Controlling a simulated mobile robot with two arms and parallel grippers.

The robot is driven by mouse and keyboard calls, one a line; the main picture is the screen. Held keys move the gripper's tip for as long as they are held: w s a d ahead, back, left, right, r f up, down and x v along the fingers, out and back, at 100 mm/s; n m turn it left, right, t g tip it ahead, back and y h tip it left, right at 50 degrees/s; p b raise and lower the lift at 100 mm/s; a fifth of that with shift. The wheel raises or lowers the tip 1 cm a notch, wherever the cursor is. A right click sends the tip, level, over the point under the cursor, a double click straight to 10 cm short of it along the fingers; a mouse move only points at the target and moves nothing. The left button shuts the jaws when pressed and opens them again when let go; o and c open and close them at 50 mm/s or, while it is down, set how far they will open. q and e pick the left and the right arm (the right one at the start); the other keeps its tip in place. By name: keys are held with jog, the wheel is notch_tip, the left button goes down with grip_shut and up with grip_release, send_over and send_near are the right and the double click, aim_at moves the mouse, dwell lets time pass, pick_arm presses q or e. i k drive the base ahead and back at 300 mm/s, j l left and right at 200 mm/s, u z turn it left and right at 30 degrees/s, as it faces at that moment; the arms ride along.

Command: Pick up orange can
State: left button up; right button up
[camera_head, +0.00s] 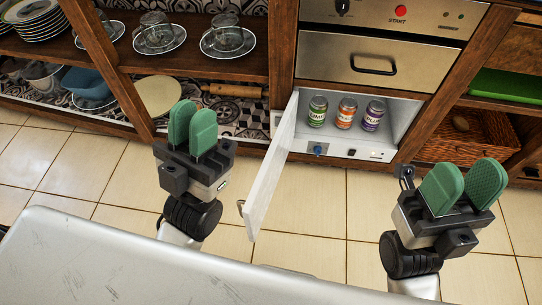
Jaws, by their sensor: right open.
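The orange can (346,113) stands upright in a low white compartment, between a green can (317,111) and a purple can (373,116). My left gripper (192,128) is in front of the shelf, left of the open white door and apart from the cans. Its green pads overlap in this view, so I cannot tell whether it is open or shut. My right gripper (463,187) is open and empty, in front of and to the right of the compartment, well apart from the cans.
The white door (271,166) stands swung out on the compartment's left, between my grippers and close to the left one. A steel drawer (372,65) is above the cans. Glass cups and a wooden rolling pin (231,90) are on the left shelves; a wicker basket (462,134) is at right.

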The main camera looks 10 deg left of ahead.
aim_at(347, 110)
jog(key=j+z, duration=0.3)
jog(key=j, duration=0.35)
jog(key=k+j+z, duration=0.1)
jog(key=j+z, duration=0.2)
jog(key=j, duration=0.3)
jog(key=i+j+z, duration=0.1)
jog(key=j+z, duration=0.15)
jog(key=j, duration=0.2)
